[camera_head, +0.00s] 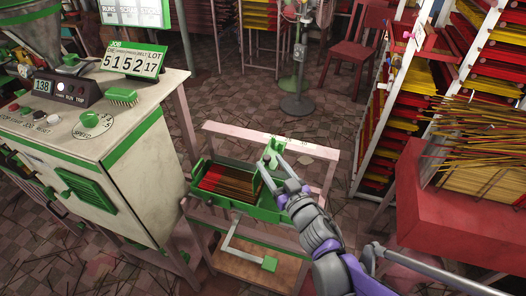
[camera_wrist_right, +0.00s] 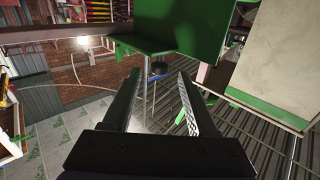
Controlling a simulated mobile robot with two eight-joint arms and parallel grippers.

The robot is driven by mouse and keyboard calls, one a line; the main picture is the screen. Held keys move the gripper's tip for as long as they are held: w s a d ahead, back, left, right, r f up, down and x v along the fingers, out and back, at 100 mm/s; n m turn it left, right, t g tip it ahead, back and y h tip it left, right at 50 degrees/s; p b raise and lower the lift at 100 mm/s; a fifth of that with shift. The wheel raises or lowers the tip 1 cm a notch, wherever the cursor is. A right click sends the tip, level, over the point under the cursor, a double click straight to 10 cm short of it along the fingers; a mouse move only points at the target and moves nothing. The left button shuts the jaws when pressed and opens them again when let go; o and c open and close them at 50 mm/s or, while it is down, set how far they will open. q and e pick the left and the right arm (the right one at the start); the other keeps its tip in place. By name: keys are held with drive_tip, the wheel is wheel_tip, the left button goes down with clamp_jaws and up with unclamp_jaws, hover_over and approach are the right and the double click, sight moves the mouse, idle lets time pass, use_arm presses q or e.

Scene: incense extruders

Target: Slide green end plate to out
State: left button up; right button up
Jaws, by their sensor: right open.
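A green end plate (camera_head: 277,146) shows in the head view at the right end of a green tray (camera_head: 196,169) of red and brown incense sticks (camera_head: 228,183). My right gripper (camera_head: 271,161) is right at this plate and hides part of it; I cannot tell whether they touch. In the right wrist view my right gripper (camera_wrist_right: 156,68) has its two dark fingers apart, with nothing clearly held between them. A large green surface (camera_wrist_right: 195,28) lies just beyond the fingertips there; I cannot tell which part it is. My left gripper is not in view.
The tray sits on a pinkish wooden stand (camera_head: 225,131) with a green-tipped metal lever (camera_head: 269,263) low in front. A cream and green machine (camera_head: 140,166) stands left. A red table (camera_head: 447,226) with loose sticks and a stick rack (camera_head: 405,95) stand right. Tiled floor lies behind.

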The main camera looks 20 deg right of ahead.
drive_tip(key=w, duration=0.4)
drive_tip(key=w+a, duration=0.1)
drive_tip(key=w, duration=0.1)
drive_tip(key=shift+w+a, duration=0.1)
drive_tip(key=shift+w, duration=0.25)
clamp_jaws()
idle(1.1)
